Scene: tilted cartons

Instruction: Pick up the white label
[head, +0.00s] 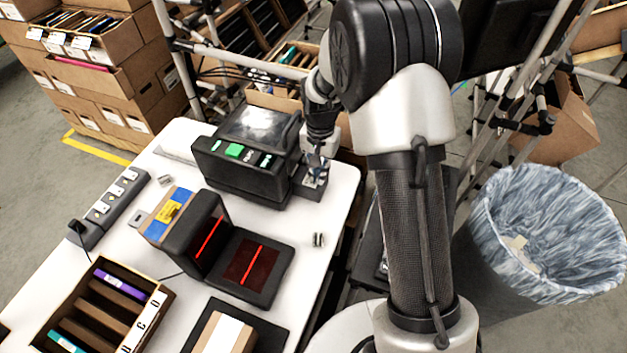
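A black label printer (240,165) with a green button and a clear lid stands at the far end of the white table. My gripper (316,172) points down at the printer's right side, over a small black outlet block (309,190). A small pale patch by the fingertips may be the white label, but it is too small to tell. My fingers are small and partly blend with the block, so I cannot see whether they are open or shut.
A scanner with red light lines (250,263) sits mid-table (299,262). A divided cardboard box (142,285), a power strip (108,208) and a flat carton (226,334) lie nearby. A lined waste bin (545,235) stands right of my arm.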

